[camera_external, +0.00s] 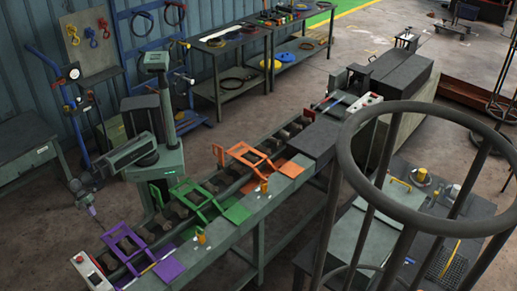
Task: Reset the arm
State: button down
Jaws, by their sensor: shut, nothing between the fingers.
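My arm (128,152) reaches left from its green column behind the long bench. My gripper (92,211) hangs low at the arm's end, just left of the purple frame (125,240). It is small in the view, shut and empty, and looks apart from the frame. A green frame (192,191) and an orange frame (252,156) stand further along the same bench.
The long bench (232,222) runs diagonally, with dark rollers between the frames and a control box (92,274) at its near end. A dark table (25,150) stands at left. A large round rail (372,124) blocks part of the right side.

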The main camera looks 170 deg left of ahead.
jog(key=w+a+g+h, duration=0.1)
jog(key=a, duration=0.4)
jog(key=w+a+m+g+h+p, duration=0.1)
jog(key=w+a+g, duration=0.1)
jog(key=a, duration=0.3)
jog(key=w+a+m+g+p, duration=0.1)
jog(key=a, duration=0.5)
jog(key=shift+w+h, duration=0.2)
jog(key=shift+h, duration=0.2)
jog(key=w+a+n+h+p, duration=0.1)
jog(key=a+n, duration=0.3)
jog(key=a, duration=1.1)
jog(key=shift+w+r+g, duration=0.3)
jog(key=shift+r+g, duration=0.1)
jog(key=shift+r, duration=0.05)
